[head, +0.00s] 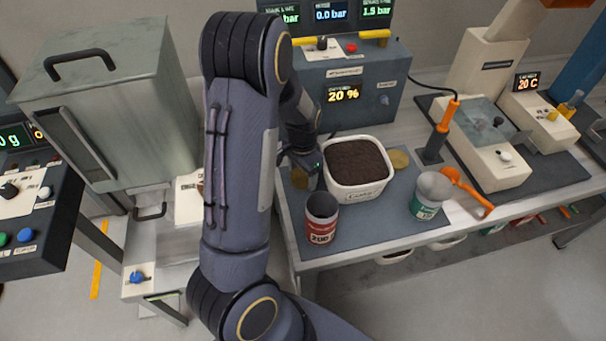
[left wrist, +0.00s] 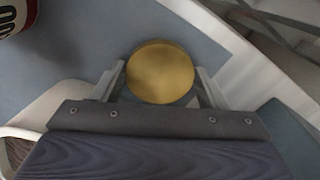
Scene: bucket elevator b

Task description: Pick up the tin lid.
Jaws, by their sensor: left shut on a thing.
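The tin lid (left wrist: 160,72) is a round, gold-coloured disc between the two fingers of my left gripper (left wrist: 159,80) in the left wrist view. The fingers touch it on opposite sides, so the gripper is shut on it. In the head view my left gripper (head: 303,172) is at the left end of the blue-grey mat, beside the white tub. I cannot tell whether the lid is clear of the mat. My right gripper is not in view.
The white tub (head: 358,192) of dark material stands right of the gripper. A red open tin (head: 321,232) stands in front of it.

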